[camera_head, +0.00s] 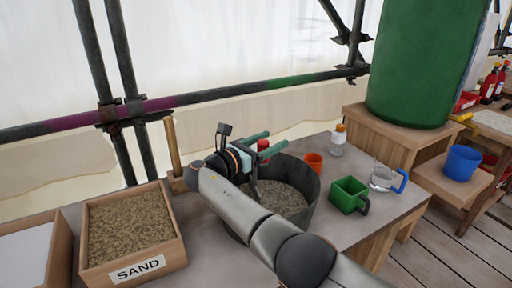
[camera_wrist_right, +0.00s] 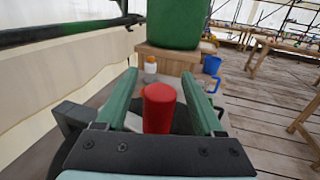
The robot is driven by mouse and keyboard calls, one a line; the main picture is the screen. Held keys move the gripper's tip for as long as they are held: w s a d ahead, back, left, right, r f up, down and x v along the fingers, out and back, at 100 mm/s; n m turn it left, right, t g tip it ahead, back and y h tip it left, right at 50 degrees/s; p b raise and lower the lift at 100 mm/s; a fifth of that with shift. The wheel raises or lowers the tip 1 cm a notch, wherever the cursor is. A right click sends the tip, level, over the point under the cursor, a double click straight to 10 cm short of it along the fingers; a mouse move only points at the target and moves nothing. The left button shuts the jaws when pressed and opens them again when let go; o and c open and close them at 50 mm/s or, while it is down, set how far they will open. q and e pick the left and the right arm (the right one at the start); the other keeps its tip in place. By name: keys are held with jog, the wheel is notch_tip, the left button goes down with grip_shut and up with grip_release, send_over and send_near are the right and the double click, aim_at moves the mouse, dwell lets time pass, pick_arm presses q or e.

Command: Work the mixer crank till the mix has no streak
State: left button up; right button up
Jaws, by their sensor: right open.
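The mixer is a dark grey tub (camera_head: 313,190) on the table, with a speckled grey mix (camera_head: 284,197) inside. Part of the mix is hidden behind my right arm, and I cannot make out a streak in it. The crank's red knob (camera_head: 263,146) stands upright above the tub's far side. My right gripper (camera_head: 269,140) is open at the knob. In the right wrist view the red knob (camera_wrist_right: 159,107) stands between the two green fingers, with a gap showing on either side. My left gripper is not in view.
A wooden box labelled SAND (camera_head: 130,225) stands left of the tub. An orange cup (camera_head: 314,161), a green square cup (camera_head: 348,194), a clear jug (camera_head: 383,177) and a white bottle (camera_head: 338,140) stand to the right. Scaffold poles (camera_head: 230,91) run behind the table.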

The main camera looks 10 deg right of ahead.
aim_at(259, 147)
jog(key=v, duration=0.7)
jog(key=shift+s+a, duration=0.1)
jog(key=shift+a, duration=0.05)
jog(key=shift+b+v, duration=2)
jog(key=shift+v, duration=0.15)
